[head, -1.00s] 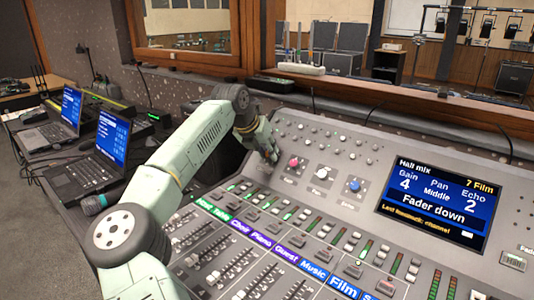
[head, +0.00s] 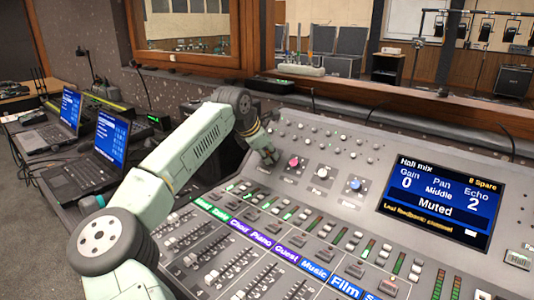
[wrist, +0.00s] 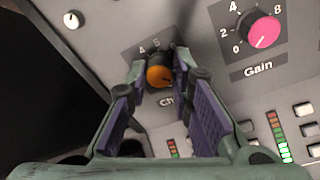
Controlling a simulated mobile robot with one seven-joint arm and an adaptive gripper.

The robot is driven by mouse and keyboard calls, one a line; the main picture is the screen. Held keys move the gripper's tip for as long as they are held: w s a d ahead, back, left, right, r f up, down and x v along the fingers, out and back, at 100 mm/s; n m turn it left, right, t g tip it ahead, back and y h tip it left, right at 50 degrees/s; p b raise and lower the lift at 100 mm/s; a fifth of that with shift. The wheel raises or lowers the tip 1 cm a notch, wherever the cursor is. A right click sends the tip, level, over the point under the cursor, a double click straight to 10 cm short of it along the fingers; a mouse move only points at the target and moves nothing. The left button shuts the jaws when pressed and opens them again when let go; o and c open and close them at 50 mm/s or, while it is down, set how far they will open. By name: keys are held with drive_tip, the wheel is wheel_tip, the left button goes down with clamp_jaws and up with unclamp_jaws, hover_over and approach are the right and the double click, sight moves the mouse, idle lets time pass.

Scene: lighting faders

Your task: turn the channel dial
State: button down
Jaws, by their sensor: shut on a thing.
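The channel dial (wrist: 160,76) is an orange knob in the wrist view, with 4 and 5 showing on its scale and a label partly hidden below it. My gripper (wrist: 160,63) has a finger on each side of the dial and is shut on it. In the head view, my gripper (head: 267,155) is down at the mixing desk, left of the pink knob, and hides the dial.
The pink gain knob (wrist: 264,32) is close to the right of my gripper. A white knob (head: 321,173) and a blue knob (head: 356,184) continue that row. Fader rows lie in front. Two laptops, one nearer (head: 110,137), stand to the left.

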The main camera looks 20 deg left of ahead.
drive_tip(key=shift+m, duration=0.5)
drive_tip(key=c, duration=1.4)
unclamp_jaws()
drive_tip(key=v, duration=1.2)
drive_tip(key=shift+s, duration=0.1)
